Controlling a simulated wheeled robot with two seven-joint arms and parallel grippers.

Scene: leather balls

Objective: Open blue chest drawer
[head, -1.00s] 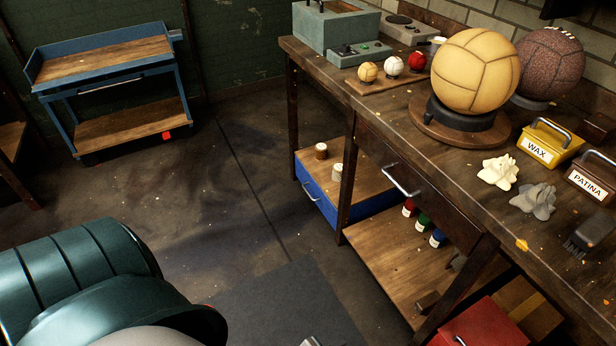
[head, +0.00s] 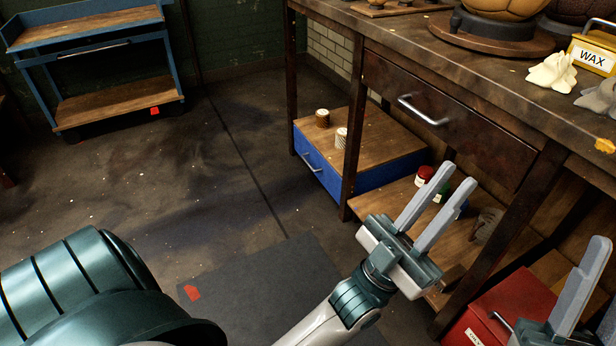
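The blue chest (head: 374,179) stands on the floor under the workbench, with a wooden top. Its drawer front (head: 312,165) faces left, carries a metal handle (head: 311,163) and looks shut. My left gripper (head: 436,204) is in front of the bench's lower shelf, right of and nearer than the chest. Its two fingers are apart with nothing between them, so it is open and empty. My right gripper (head: 592,297) is at the bottom right, partly cut off by the frame edge; its fingers look apart.
Two small spools (head: 341,138) stand on the chest top. The workbench (head: 480,80) has a drawer with a handle above; a bench leg (head: 354,130) stands before the chest. A red chest (head: 477,325) is at lower right.

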